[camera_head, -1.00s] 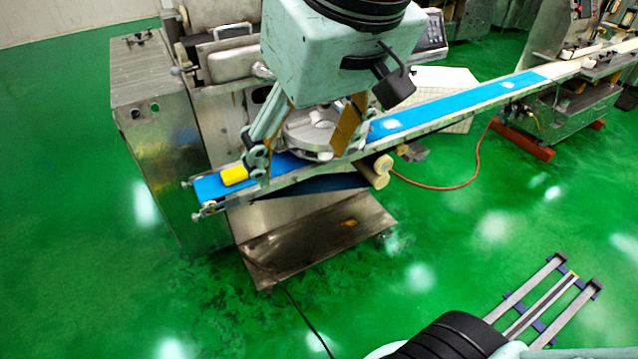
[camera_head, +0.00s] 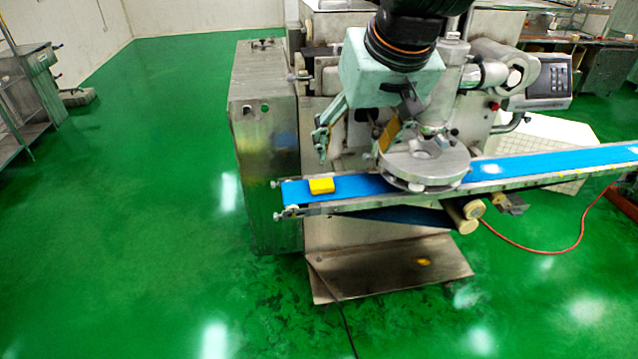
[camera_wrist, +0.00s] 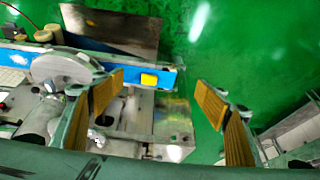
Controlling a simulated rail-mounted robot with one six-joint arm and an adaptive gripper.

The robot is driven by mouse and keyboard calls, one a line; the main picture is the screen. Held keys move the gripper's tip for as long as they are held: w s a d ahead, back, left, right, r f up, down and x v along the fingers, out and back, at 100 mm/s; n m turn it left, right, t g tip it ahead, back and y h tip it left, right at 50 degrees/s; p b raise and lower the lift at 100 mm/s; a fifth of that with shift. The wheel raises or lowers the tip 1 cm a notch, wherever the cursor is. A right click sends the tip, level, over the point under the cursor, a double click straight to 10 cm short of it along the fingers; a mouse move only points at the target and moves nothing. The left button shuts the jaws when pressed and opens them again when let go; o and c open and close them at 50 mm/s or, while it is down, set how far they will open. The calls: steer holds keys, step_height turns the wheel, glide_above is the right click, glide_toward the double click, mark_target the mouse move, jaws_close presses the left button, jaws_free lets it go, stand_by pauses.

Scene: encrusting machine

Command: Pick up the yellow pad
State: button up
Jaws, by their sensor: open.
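The yellow pad (camera_head: 321,186) lies flat on the left end of the blue conveyor belt (camera_head: 352,184) in the head view. In the wrist view the pad (camera_wrist: 149,80) shows between my two fingers, farther off than they are. My gripper (camera_head: 352,138) is open and empty, above and behind the pad in the head view. In the wrist view, its fingers (camera_wrist: 163,88) with yellow-brown pads are wide apart. No finger touches the pad.
A round metal disc (camera_head: 425,163) of the machine sits over the belt just right of my gripper. A steel cabinet (camera_head: 262,150) stands left of the belt end. A steel plate (camera_head: 385,272) lies low under the belt. Green floor (camera_head: 160,230) is open at left.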

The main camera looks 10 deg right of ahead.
steer(key=w+d+f+t+b, duration=0.1)
steer(key=w+f+b, duration=0.1)
steer(key=w+f, duration=2.6)
steer(key=shift+w+d+t+h, duration=0.2)
steer(key=shift+w+t+h, duration=0.1)
steer(key=shift+w, duration=0.15)
steer(key=b, duration=0.2)
glide_toward(322, 183)
steer(key=shift+x, duration=1.8)
steer(key=shift+a+f, duration=0.1)
steer(key=shift+f, duration=0.05)
steer(key=shift+b+x, duration=0.6)
steer(key=shift+x, duration=1.85)
